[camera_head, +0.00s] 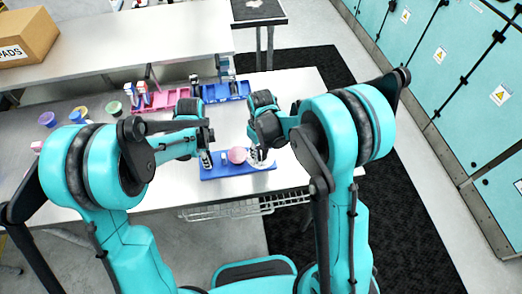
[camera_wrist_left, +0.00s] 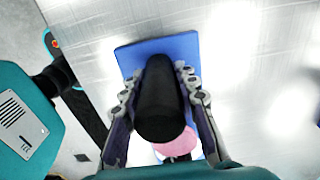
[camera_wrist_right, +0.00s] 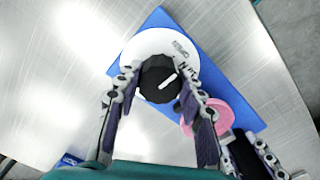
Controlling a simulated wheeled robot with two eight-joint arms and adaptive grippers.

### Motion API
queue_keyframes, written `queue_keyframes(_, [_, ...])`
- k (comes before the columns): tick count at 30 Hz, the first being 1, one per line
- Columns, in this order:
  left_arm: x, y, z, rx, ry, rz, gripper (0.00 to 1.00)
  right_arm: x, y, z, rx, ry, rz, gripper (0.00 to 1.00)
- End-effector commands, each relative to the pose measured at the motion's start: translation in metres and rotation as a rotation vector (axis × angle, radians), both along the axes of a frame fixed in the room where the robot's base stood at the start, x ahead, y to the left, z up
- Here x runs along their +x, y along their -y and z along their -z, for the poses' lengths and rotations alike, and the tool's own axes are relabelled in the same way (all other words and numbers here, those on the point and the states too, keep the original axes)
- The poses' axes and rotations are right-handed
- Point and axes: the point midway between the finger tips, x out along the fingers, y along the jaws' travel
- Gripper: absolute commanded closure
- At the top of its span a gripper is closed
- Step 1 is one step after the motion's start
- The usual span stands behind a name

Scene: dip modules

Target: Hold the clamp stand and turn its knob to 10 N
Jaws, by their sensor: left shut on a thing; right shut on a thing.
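The clamp stand has a flat blue base (camera_head: 212,176) lying on the bench, a black upright post (camera_wrist_left: 160,105), a round pink part (camera_head: 237,155) and a white dial (camera_wrist_right: 140,48) with a black knob (camera_wrist_right: 158,78). My left gripper (camera_head: 207,158) is shut on the black post, with one finger on each side in the left wrist view. My right gripper (camera_head: 259,157) is shut on the knob in the right wrist view. A white pointer line on the knob aims up and right, towards printing on the dial that is too small to read.
Pink tray (camera_head: 163,101) and blue tray (camera_head: 224,93) stand behind on the bench, holding small items. Several small cups (camera_head: 82,112) stand at left. A cardboard box (camera_head: 27,38) rests on the back table. The bench front edge is close to the stand.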

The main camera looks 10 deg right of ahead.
Motion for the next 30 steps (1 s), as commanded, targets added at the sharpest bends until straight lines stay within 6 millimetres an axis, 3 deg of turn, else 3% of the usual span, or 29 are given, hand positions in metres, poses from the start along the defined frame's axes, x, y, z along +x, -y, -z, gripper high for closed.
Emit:
queue_keyframes(21, [-0.0003,-0.0002,0.0001,0.000,-0.001,0.000,1.00,0.0000,-0.0006,0.0005,0.001,0.001,0.543,0.91])
queue_keyframes(30, [-0.0003,-0.0002,0.0000,0.000,-0.001,0.000,1.00,0.0001,-0.0008,0.0006,0.001,0.001,0.684,0.91])
